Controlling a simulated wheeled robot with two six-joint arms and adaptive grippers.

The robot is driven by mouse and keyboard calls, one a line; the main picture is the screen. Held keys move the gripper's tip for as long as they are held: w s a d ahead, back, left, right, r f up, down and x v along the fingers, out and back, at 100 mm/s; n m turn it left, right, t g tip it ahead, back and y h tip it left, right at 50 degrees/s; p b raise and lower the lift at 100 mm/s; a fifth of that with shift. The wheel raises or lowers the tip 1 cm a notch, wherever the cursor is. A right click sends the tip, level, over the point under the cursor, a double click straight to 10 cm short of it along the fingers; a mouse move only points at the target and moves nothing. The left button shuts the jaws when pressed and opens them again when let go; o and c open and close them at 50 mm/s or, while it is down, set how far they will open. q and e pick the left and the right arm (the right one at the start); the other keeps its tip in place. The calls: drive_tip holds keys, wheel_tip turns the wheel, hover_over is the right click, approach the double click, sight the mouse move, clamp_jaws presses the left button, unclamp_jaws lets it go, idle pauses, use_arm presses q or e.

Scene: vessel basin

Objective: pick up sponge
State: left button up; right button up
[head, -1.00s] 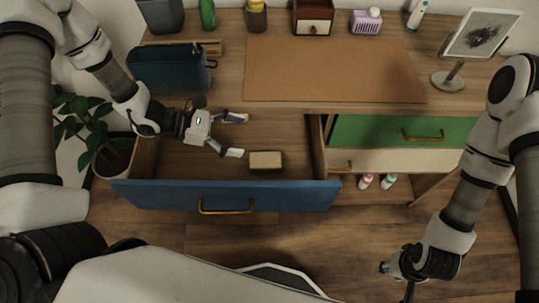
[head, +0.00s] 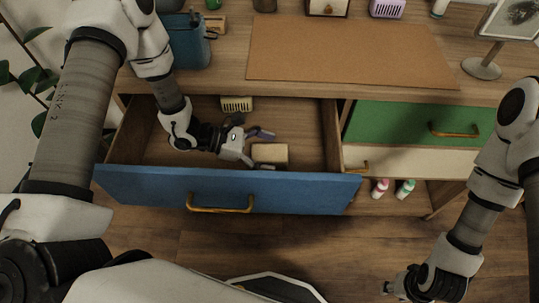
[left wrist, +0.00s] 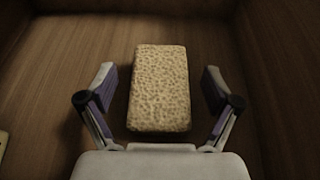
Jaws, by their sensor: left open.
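A tan, porous block-shaped sponge (head: 270,153) lies in the open blue-fronted drawer (head: 160,188). In the left wrist view the sponge (left wrist: 160,88) lies lengthwise between my fingers, with a gap on each side. My left gripper (head: 264,150) is open and reaches into the drawer from the left, its fingers on either side of the sponge. In the left wrist view my left gripper (left wrist: 159,90) is not touching the sponge. My right gripper (head: 400,286) hangs low at the right, away from the drawer; its fingers are unclear.
A yellowish ribbed object (head: 237,103) lies at the back of the drawer. Drawer walls and the blue front surround the gripper. A teal bag (head: 185,40) and a brown mat (head: 350,52) are on the desktop above. A green drawer (head: 415,124) is shut at right.

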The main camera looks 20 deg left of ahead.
sight(274, 152)
use_arm(q)
drive_tip(key=shift+x, duration=0.85)
drive_tip(key=c, duration=0.8)
drive_tip(key=shift+c, duration=0.2)
wheel_tip(274, 152, up, 10)
drive_tip(key=shift+p, duration=0.4)
